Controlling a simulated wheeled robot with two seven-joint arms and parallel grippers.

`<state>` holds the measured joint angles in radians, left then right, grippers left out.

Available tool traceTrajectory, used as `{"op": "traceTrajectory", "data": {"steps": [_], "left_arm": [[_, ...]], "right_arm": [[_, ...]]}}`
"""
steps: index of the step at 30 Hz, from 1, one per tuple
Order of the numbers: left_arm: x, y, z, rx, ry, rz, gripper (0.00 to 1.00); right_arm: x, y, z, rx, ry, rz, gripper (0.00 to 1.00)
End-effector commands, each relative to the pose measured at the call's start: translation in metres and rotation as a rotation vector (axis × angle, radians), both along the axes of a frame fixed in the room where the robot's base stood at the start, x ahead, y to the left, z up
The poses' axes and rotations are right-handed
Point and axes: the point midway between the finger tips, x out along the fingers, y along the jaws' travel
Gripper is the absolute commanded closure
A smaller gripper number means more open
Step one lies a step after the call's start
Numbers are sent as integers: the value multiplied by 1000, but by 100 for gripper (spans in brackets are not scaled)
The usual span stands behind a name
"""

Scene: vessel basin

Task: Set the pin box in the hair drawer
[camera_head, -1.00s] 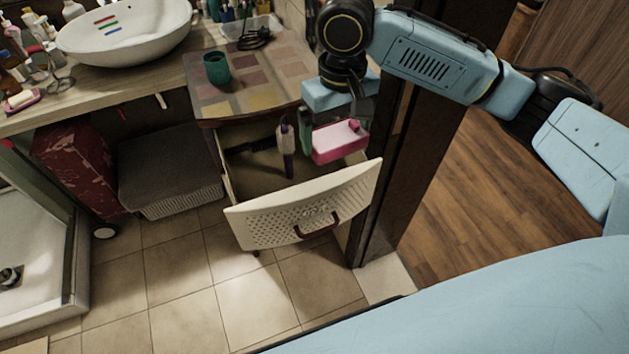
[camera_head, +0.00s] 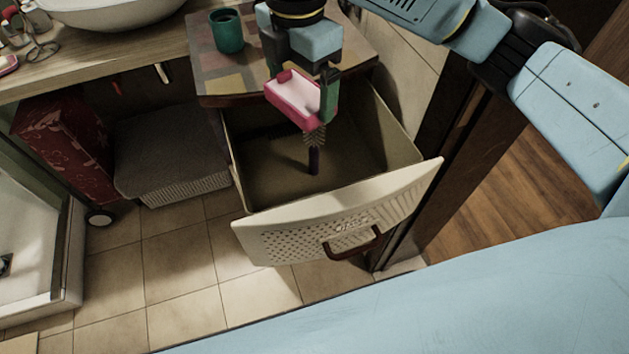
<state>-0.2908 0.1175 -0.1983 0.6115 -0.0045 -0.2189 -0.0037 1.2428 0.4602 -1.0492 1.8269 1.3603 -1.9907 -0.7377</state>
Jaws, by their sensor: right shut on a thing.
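The pin box (camera_head: 293,98), pink with a pale top, is held by my right gripper (camera_head: 303,88). The gripper points down and is shut on it; one dark finger with a green part shows at the box's right side. The box is tilted in the picture and appears over the back part of the open hair drawer (camera_head: 410,148), seemingly above its floor. The drawer has a cream perforated front and a brown handle. A dark brush (camera_head: 314,158) with bristles shows in the drawer, its upper end partly hidden behind the box. My left gripper is not in view.
A green cup (camera_head: 227,32) stands on the patchwork cabinet top (camera_head: 212,82) above the drawer. A white basin (camera_head: 105,8) sits on the counter at left. Below are a grey lidded basket (camera_head: 170,150) and a red patterned case (camera_head: 60,135). Much of the drawer floor is bare.

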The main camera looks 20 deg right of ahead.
Motion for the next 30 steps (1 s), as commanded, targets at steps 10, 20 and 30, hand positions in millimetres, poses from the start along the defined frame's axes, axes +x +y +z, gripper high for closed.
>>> {"op": "traceTrajectory", "data": {"steps": [10,20,30], "left_arm": [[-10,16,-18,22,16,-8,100],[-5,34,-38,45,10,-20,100],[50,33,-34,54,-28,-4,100]], "right_arm": [[-1,0,-72,-2,4,17,33],[-1,0,-162,-2,2,16,33],[0,0,-233,-1,0,17,33]]}}
